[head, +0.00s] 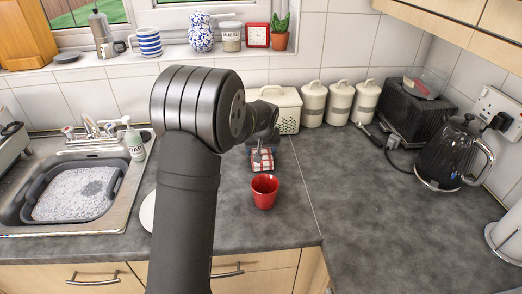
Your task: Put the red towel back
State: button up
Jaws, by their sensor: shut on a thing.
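The red towel (263,163) is a small folded cloth with a red, white and bluish check, on or just above the grey worktop. My gripper (262,153) is directly over the towel, pointing down, and is shut on it. My arm crosses the middle of the head view and hides part of the worktop. The fingertips are small here, and I cannot tell whether the towel is lifted clear of the surface.
A red cup (264,191) stands just in front of the towel. A cream bread bin (289,108) and canisters (340,103) line the wall behind. The kettle (452,155) and toaster (414,112) are at right, the soapy sink (120,165) at left. The right worktop is mostly clear.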

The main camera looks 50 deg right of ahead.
jog(key=shift+f, duration=0.1)
jog(key=o, duration=1)
jog(key=v, duration=1.2)
